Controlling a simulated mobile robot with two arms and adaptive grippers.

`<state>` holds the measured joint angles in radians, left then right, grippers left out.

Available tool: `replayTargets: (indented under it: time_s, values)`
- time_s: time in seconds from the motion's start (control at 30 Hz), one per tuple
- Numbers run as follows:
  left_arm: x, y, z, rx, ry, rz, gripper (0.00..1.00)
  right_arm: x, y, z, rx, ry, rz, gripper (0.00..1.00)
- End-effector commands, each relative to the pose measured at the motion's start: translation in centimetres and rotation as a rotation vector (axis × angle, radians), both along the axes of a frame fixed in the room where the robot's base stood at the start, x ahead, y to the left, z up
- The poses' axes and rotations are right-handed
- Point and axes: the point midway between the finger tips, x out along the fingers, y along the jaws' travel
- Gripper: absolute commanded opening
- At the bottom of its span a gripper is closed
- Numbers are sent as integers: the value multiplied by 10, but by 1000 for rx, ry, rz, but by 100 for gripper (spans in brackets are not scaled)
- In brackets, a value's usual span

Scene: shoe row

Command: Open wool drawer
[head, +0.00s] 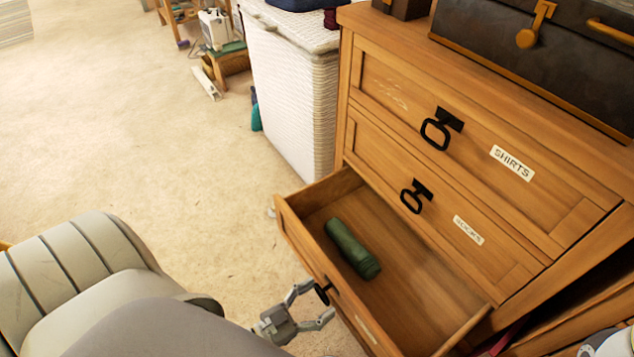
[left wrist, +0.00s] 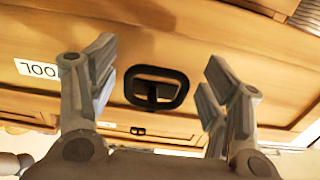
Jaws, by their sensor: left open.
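The lowest drawer (head: 330,275) of the wooden dresser is pulled well out, its inside showing. A dark green roll (head: 352,249) lies in it. Its black ring handle (head: 322,292) is on the front panel; it also shows in the left wrist view (left wrist: 157,88), where a white label (left wrist: 37,69) beside it is partly hidden, with "OO" legible. My left gripper (head: 316,304) is open at this handle. In the left wrist view the fingers (left wrist: 158,90) stand apart on either side of the handle, with gaps and no visible contact. My right gripper is not in view.
Above are two shut drawers, the top one labelled "SHIRTS" (head: 512,162), the middle one with a blurred label (head: 468,230). A dark case (head: 560,50) sits on top. A white woven hamper (head: 295,90) stands beside the dresser. The carpet to the left is mostly clear.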

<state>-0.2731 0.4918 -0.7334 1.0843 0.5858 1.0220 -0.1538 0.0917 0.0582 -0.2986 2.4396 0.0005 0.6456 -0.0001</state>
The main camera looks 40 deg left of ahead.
Motion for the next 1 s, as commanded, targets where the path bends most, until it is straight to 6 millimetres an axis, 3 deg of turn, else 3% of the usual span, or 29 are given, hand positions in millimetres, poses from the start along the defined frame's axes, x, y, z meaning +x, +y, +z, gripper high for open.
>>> replayTargets:
  time_s: [0.17, 0.4, 0.6, 1.0]
  values:
    - [-25, 9, -1, 2, 5, -1, 72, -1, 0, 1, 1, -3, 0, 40]
    - [-74, 26, -1, 1, 7, 0, 72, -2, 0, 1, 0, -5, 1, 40]
    - [-102, 37, -1, 1, 4, 0, 72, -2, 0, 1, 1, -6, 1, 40]
    - [-112, 40, 0, 1, 2, 0, 72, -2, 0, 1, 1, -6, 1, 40]
